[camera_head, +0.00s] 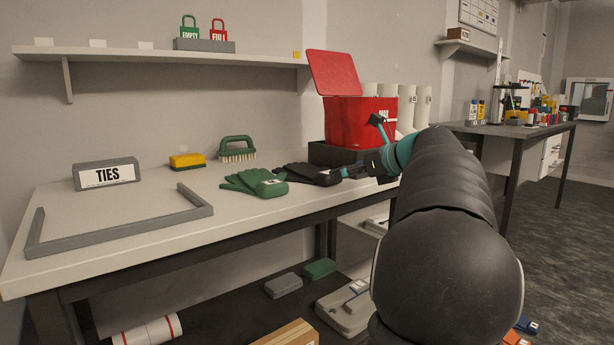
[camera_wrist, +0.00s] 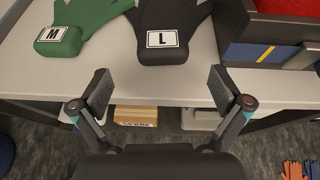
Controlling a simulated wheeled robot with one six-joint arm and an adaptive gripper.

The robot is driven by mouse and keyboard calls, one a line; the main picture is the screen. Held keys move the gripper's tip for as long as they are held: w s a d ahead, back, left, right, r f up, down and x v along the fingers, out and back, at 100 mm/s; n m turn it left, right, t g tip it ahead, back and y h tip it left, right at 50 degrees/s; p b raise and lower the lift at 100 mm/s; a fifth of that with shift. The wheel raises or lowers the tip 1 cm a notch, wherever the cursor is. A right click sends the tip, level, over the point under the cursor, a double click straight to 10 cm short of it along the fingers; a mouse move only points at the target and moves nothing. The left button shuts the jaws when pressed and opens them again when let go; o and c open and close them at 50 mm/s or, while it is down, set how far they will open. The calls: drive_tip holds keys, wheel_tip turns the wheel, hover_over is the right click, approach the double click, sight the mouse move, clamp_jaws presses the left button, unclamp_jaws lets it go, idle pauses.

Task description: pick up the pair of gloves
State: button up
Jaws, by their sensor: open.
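Two glove sets lie on the bench. The green gloves (camera_head: 255,183), marked M, show at the upper left of the wrist view (camera_wrist: 75,25). The black gloves (camera_head: 308,174), marked L (camera_wrist: 168,48), lie to their right. My gripper (camera_wrist: 160,84) is open and empty, its two fingers wide apart. In the wrist view the fingertips are lower in the picture than the black cuff, one to each side of it, over the bench's front edge. The far ends of both gloves are cut off in the wrist view.
A red lidded bin (camera_head: 355,122) stands in a dark tray (camera_head: 330,153) right of the gloves. A green-handled brush (camera_head: 237,148), yellow sponge (camera_head: 187,161), TIES sign (camera_head: 106,174) and grey frame (camera_head: 120,232) are left. Orange gloves (camera_wrist: 292,171) lie low at right.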

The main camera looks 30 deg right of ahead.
drive_tip(key=shift+b+x, duration=0.3)
drive_tip(key=shift+x, duration=3.25)
drive_tip(key=shift+d+r, duration=0.1)
drive_tip(key=shift+d, duration=0.05)
drive_tip(key=c, duration=1.2)
drive_tip(key=shift+r, duration=0.55)
drive_tip(key=r, duration=0.1)
drive_tip(key=r+p, duration=0.1)
drive_tip(key=r, duration=0.1)
drive_tip(key=shift+s+r+p, duration=0.25)
drive_tip(key=shift+r+p, duration=0.1)
drive_tip(key=shift+r, duration=0.05)
drive_tip(key=v, duration=0.4)
drive_tip(key=a+r+v, duration=0.1)
drive_tip(key=v, duration=0.3)
drive_tip(key=a+p+v, duration=0.1)
drive_tip(key=v, duration=0.3)
drive_tip(key=shift+s+r, duration=0.1)
drive_tip(key=shift+r, duration=0.2)
